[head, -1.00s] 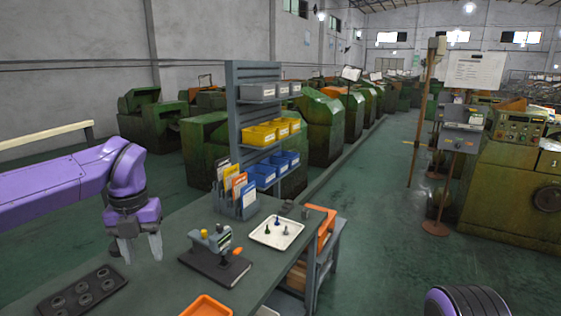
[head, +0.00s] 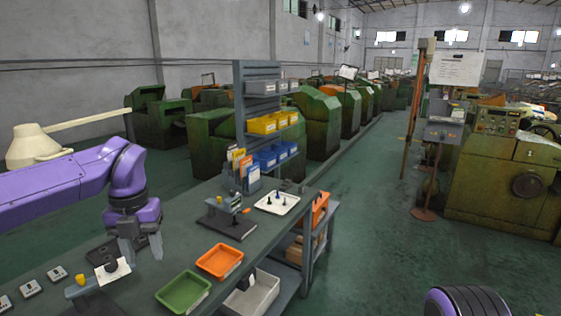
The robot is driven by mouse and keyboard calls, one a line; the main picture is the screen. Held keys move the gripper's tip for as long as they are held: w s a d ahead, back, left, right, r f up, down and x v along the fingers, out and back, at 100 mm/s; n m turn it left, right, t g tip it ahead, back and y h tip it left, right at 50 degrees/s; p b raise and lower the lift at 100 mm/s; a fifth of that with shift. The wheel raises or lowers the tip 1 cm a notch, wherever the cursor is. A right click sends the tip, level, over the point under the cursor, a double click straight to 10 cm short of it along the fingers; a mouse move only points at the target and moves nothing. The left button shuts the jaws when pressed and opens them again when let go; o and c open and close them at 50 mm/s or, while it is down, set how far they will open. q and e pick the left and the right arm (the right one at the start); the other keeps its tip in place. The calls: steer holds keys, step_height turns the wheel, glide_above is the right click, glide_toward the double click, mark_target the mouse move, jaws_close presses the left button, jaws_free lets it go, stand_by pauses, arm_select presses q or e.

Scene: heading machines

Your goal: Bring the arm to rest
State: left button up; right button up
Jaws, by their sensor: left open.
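My left arm comes in from the left, purple, with its grey left gripper (head: 141,249) hanging fingers-down over the workbench (head: 190,238). The two fingers are apart and nothing shows between them. A dark tray (head: 92,258) lies on the bench behind the gripper, partly hidden by it. A small device with a yellow knob and a white piece (head: 112,271) stands just below and left of the fingers. I cannot tell how high the fingers are above the bench. My right gripper is not in view; a dark ribbed purple part of mine shows at the bottom right.
An orange tray (head: 219,261) and a green tray (head: 183,293) lie right of the gripper. A grey bin (head: 252,294) is beside the bench. A gauge stand (head: 230,226), a white tray with small parts (head: 277,201) and a bin rack (head: 242,100) stand farther back.

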arm_select(q)
steer(key=w+a+f+m+t+y+b, duration=0.1)
steer(key=w+a+f+m+t+y, duration=0.3)
steer(key=f+m+y, duration=0.45)
steer(key=s+d+f+m+t+h+b, duration=0.15)
steer(key=f+m, duration=0.35)
steer(key=f, duration=0.6)
steer(key=s+d+f+m+t+b, duration=0.1)
steer(key=s+f+m+t+b, duration=0.15)
steer(key=f+m, duration=0.55)
steer(key=s+f+m+g+h+b, duration=0.1)
steer(key=s+f+m, duration=0.4)
steer(key=s+f, duration=0.8)
steer(key=s+f+m+g+h+b, duration=0.2)
steer(key=s+f+m+b, duration=0.3)
steer(key=s+f, duration=0.8)
steer(key=s+g, duration=0.1)
steer(key=s, duration=0.5)
steer(key=shift+a+f+g+h, duration=0.25)
steer(key=shift+f+g+h, duration=0.05)
steer(key=shift+f+g, duration=0.1)
steer(key=shift+w, duration=0.1)
steer(key=shift+c, duration=0.3)
